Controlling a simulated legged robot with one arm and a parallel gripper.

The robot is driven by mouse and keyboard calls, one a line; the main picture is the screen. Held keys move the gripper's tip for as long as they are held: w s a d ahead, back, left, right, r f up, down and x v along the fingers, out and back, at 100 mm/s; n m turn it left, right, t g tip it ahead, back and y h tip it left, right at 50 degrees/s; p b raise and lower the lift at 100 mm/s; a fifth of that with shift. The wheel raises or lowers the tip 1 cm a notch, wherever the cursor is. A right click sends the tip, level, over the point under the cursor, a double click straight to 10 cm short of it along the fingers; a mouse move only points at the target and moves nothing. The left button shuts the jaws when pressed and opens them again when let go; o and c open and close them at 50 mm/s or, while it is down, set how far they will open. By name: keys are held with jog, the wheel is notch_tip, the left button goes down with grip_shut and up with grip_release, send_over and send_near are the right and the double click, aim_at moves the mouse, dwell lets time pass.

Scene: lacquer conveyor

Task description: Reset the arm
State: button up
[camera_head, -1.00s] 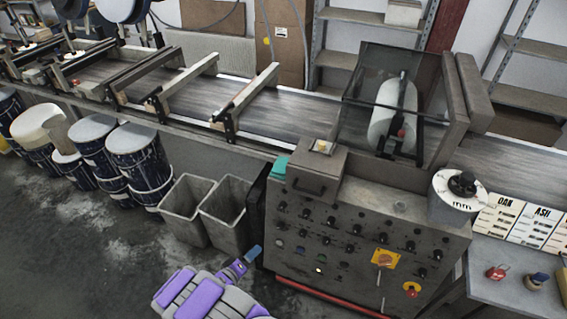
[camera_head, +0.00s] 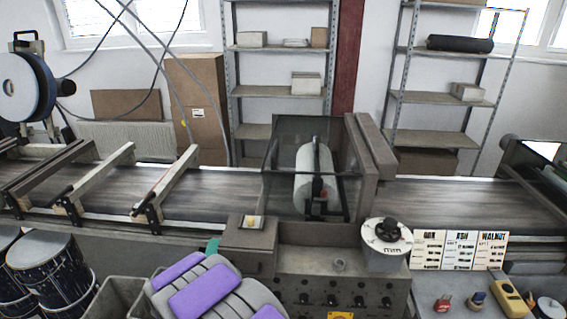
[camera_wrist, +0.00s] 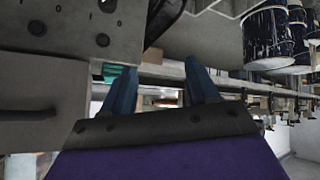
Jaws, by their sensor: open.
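My gripper (camera_wrist: 162,84) shows in the wrist view as two blue fingers spread apart, with nothing between them. Its dark mount and purple body fill the lower part of that view. In the head view my purple and grey arm (camera_head: 205,285) rises at the bottom, left of the control cabinet (camera_head: 245,235). The fingertips cannot be made out there. In the wrist view the cabinet's grey panel (camera_wrist: 65,30) with dark knobs is at the upper left, close to the fingers.
A conveyor (camera_head: 215,187) runs across the view, with a glass-sided roller housing (camera_head: 285,140) on it. Paint-stained drums (camera_head: 48,268) and a grey bin (camera_head: 118,300) stand at the lower left. Sample cards (camera_head: 460,250) and small tools lie at the right. Shelves (camera_head: 275,92) line the back wall.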

jog(key=s+d+r+m+g+y, duration=0.1)
jog(key=s+d+r+g, duration=0.1)
jog(key=s+d+r, duration=0.45)
jog(key=s+d+r+m+g, duration=0.1)
jog(key=s+d+r+g, duration=0.2)
jog(key=d+r, duration=0.7)
jog(key=s+d+r+m+g+h, duration=0.3)
jog(key=s+d+m+g+h, duration=0.1)
jog(key=s+d, duration=2.1)
jog(key=s+g, duration=0.1)
jog(key=s, duration=0.2)
jog(key=shift+s+d+m, duration=0.2)
jog(key=shift+m, duration=0.1)
